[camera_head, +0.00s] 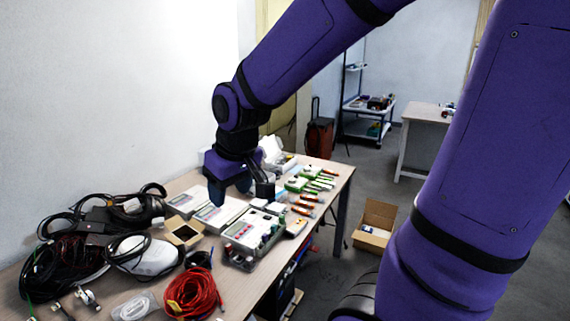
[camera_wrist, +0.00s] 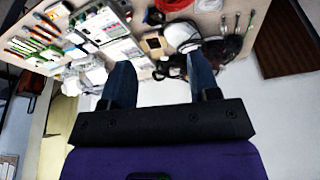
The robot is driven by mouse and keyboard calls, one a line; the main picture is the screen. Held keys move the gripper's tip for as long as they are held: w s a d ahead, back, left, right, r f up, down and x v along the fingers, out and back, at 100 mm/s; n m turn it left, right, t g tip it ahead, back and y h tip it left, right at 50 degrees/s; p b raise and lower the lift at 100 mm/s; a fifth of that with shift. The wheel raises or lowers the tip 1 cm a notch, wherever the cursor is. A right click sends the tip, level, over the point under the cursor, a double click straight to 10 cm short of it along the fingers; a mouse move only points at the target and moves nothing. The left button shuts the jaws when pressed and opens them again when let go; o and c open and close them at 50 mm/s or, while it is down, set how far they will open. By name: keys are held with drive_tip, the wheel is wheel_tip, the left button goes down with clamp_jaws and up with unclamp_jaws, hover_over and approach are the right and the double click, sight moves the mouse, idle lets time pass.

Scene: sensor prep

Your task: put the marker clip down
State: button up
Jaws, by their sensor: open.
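My gripper (camera_head: 240,192) is over the back part of the workbench (camera_head: 338,178), near the white-grey boxes (camera_head: 218,213). In the wrist view my gripper (camera_wrist: 161,78) has its two blue fingers wide apart. Nothing shows held between them; the bench edge and pale wall show in the gap. I cannot pick out the marker clip for certain in either view. Small items near the gripper are partly hidden by it and too small to tell.
A grey tray of parts (camera_head: 250,236) stands at the bench front. Red cable (camera_head: 193,294) and black cables (camera_head: 68,262) crowd the left. Orange-handled and green tools (camera_head: 306,204) lie to the right. A cardboard box (camera_head: 375,222) sits on the floor.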

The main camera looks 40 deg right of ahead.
drive_tip(key=s+d+r+t, duration=0.1)
drive_tip(key=s+r, duration=0.3)
drive_tip(key=s, duration=0.2)
drive_tip(key=s+d+r+m, duration=0.1)
drive_tip(key=s+r, duration=0.3)
drive_tip(key=s, duration=0.3)
drive_tip(key=shift+s+d+r+t, duration=0.15)
drive_tip(key=shift+d+r+t, duration=0.05)
drive_tip(key=shift+r+t, duration=0.2)
idle(0.5)
